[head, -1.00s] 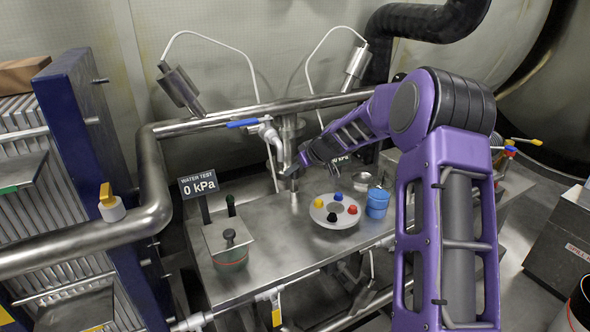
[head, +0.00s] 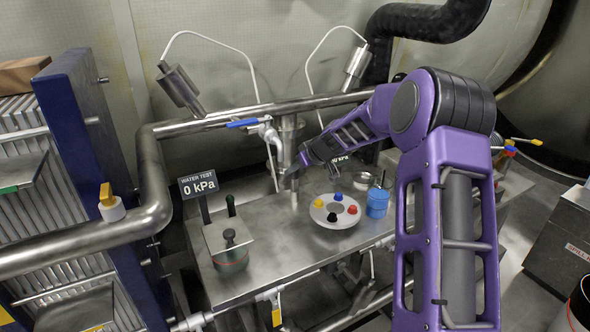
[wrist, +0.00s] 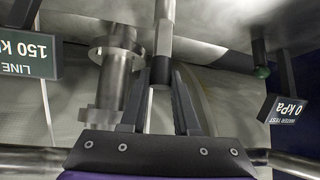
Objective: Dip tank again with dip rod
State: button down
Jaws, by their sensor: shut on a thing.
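My gripper (wrist: 160,98) is shut on the dark collar of a slim metal rod (wrist: 165,28), taken as the dip rod. The wrist view is upside down by its signs, so the rod points down from the fingers. In the head view the gripper end is small and partly hidden by my own arm, and a thin upright metal piece (head: 294,196) shows below it, above or touching the bench. Beside the gripper stands a flanged metal column (wrist: 113,75), also in the head view (head: 288,130). I cannot tell which vessel is the tank.
A "WATER TEST 0 kPa" sign (head: 198,185) stands left. A thick pipe (head: 150,190) runs along the bench's left and back.

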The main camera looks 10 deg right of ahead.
aim_at(295, 191)
notch_tip(295, 191, down, 5)
jog(key=shift+s+b, duration=0.1)
jog(key=shift+b, duration=0.35)
jog(key=c, duration=0.7)
grip_release()
jog(key=shift+o, duration=0.2)
jog(key=v, duration=1.7)
jog(key=shift+r, duration=0.15)
